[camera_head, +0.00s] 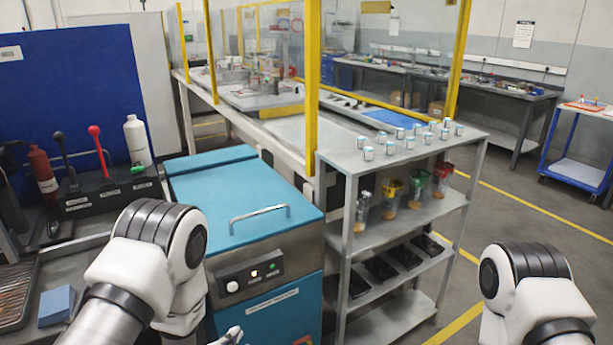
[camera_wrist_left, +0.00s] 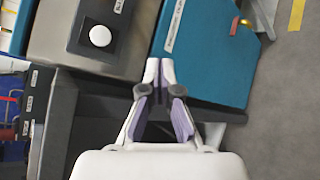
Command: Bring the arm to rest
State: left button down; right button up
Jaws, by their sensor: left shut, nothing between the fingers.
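My left arm comes in from the lower left in the head view, bent in front of the blue machine. Only a small part of my left gripper (camera_head: 230,336) shows at the bottom edge there. In the left wrist view the left gripper (camera_wrist_left: 159,66) is shut and empty, its two fingertips together in front of the machine's lower front. My right arm shows at the lower right of the head view as a white and black joint. My right gripper is out of view.
A blue machine (camera_head: 240,200) with a lid handle and control knob stands close by. Right of it is a grey shelf rack (camera_head: 400,292) with small jars, cups and dark trays. Levers and bottles stand on the left counter (camera_head: 95,222). Open floor lies at right.

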pick_arm(q)
jog(key=s+a+f+m+g, duration=0.2)
jog(key=s+f+m+g, duration=0.2)
jog(key=s+m, duration=0.3)
jog(key=s+a+f+m+g+y, duration=0.1)
jog(key=s+f+m+g, duration=0.3)
jog(key=s+m, duration=0.4)
jog(key=s+a+f+m+g+p, duration=0.1)
jog(key=s+f+m+g, duration=0.3)
jog(key=s, duration=1.1)
jog(key=a+m+g, duration=0.1)
jog(key=m, duration=0.2)
jog(key=shift+a+f+m+g+y, duration=0.35)
jog(key=shift+a+m+g+y, duration=0.05)
